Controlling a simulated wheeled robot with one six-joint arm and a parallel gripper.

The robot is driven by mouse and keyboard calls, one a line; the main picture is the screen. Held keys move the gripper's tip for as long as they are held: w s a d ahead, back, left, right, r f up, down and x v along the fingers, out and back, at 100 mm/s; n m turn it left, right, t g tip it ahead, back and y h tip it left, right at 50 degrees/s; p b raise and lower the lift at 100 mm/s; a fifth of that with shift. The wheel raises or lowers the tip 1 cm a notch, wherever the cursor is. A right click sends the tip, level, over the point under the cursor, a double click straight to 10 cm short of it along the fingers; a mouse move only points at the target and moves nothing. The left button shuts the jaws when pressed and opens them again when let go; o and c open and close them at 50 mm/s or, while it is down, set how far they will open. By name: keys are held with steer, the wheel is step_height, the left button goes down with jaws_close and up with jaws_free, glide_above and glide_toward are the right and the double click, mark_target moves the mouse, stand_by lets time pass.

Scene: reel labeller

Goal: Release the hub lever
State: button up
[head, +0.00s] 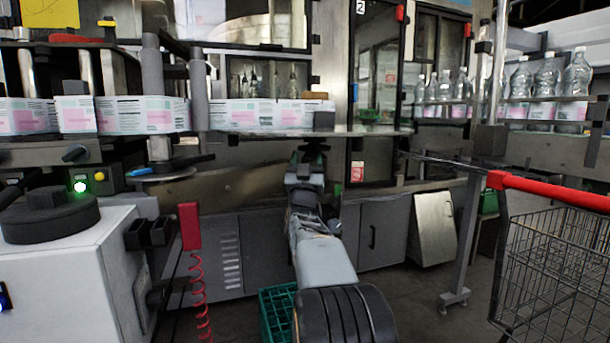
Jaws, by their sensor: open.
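My gripper (312,152) is at the far end of my outstretched arm, in front of the labelling machine's long metal bench and just below its edge. It is open and I see nothing between its fingers. A dark lever (75,153) sits further left on the machine's front. I cannot tell for certain which of these is the hub lever. My gripper is well apart from both.
A white cabinet (70,270) with a dark round top stands at near left, beside a red box (189,226) on a coiled cord. A green crate (277,312) lies on the floor by my arm. A wire shopping cart (560,260) blocks the right. Bottles (545,75) line the back right.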

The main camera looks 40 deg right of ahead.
steer(key=v, duration=1.3)
steer(key=shift+a, duration=0.2)
steer(key=shift+s+f, duration=0.1)
steer(key=shift+f, duration=0.05)
steer(key=w+a+r+n+g+y+p, duration=0.2)
steer(key=a+r+n+y+p, duration=0.15)
steer(key=a+y+p, duration=0.55)
steer(key=w+a+r+n+g+y+p, duration=0.1)
steer(key=a+r+n+y+p, duration=0.35)
steer(key=p, duration=0.75)
steer(key=s+a+r+g+y+p, duration=0.1)
steer(key=s+a+g+y+p, duration=0.2)
steer(key=s+a+g+p, duration=0.3)
steer(key=s+a+r+n+g+y+p, duration=0.1)
steer(key=s+a+g+y+p, duration=0.2)
steer(key=s+p, duration=0.7)
steer(key=shift+s+a+n+g+p, duration=0.35)
steer(key=shift+s+a+g, duration=0.8)
steer(key=shift+a+g, duration=0.4)
steer(key=shift+a, duration=0.15)
